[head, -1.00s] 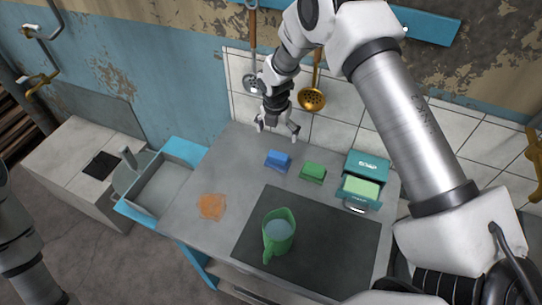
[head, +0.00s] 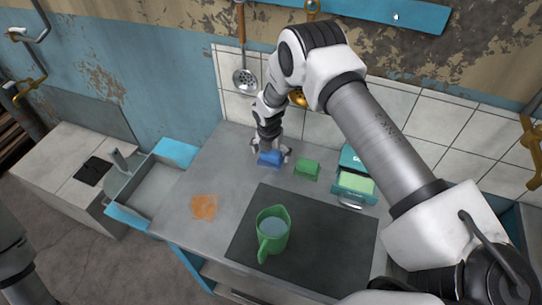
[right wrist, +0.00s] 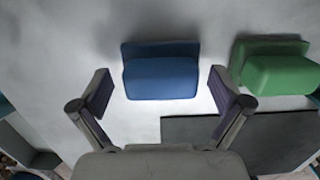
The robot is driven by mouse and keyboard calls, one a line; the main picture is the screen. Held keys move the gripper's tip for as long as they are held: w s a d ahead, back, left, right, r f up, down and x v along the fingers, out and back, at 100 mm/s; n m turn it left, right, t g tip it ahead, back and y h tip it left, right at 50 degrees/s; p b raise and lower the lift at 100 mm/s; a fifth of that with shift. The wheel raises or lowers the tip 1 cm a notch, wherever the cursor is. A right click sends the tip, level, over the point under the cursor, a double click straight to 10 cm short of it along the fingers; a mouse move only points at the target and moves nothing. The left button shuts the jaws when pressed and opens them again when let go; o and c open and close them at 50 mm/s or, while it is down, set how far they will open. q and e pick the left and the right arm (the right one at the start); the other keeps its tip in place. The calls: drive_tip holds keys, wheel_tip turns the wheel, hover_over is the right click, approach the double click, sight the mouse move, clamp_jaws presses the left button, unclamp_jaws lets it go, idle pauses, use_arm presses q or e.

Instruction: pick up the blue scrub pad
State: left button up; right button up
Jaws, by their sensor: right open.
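The blue scrub pad (head: 270,158) lies on the grey counter (head: 208,176), left of a green scrub pad (head: 307,169). In the right wrist view, the blue pad (right wrist: 161,72) is upper centre, between and just beyond the fingertips. My right gripper (head: 270,152) is open directly over the blue pad, with one finger to each side; the fingers (right wrist: 162,92) appear apart from it. The blue pad's top is partly hidden by the gripper in the head view. My left gripper is not in view; only part of my left arm shows at the left edge.
The green scrub pad (right wrist: 280,68) is close to the right finger. A teal box (head: 354,184) stands further right. A green jug (head: 272,234) stands on the dark mat (head: 330,245). An orange cloth (head: 204,207) lies on the left, near the sink (head: 150,187). Ladles hang on the wall behind.

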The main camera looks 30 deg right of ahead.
sight(271, 153)
drive_tip(key=shift+s+r, duration=0.1)
drive_tip(key=c, duration=1.2)
drive_tip(key=shift+r+b, duration=0.6)
drive_tip(key=shift+r, duration=0.15)
drive_tip(key=shift+s+a+r+b, duration=0.15)
drive_tip(key=shift+r+b, duration=0.15)
drive_tip(key=shift+r, duration=0.15)
drive_tip(key=shift+s+a+r+b, duration=0.15)
drive_tip(key=shift+r+b, duration=0.1)
drive_tip(key=shift+r, duration=0.2)
drive_tip(key=s+a, duration=0.1)
drive_tip(key=s+a+b, duration=0.1)
drive_tip(key=s, duration=0.1)
drive_tip(key=s+a, duration=0.2)
drive_tip(key=shift+r+b, duration=0.25)
drive_tip(key=shift+b, duration=0.1)
drive_tip(key=s+a, duration=0.2)
drive_tip(key=s, duration=0.1)
drive_tip(key=s+a+r, duration=0.1)
drive_tip(key=s+a, duration=0.2)
drive_tip(key=shift+s+r+p, duration=0.15)
drive_tip(key=shift+r+p, duration=0.05)
drive_tip(key=shift+p, duration=0.15)
drive_tip(key=shift+s+a, duration=0.25)
drive_tip(key=shift+f, duration=0.1)
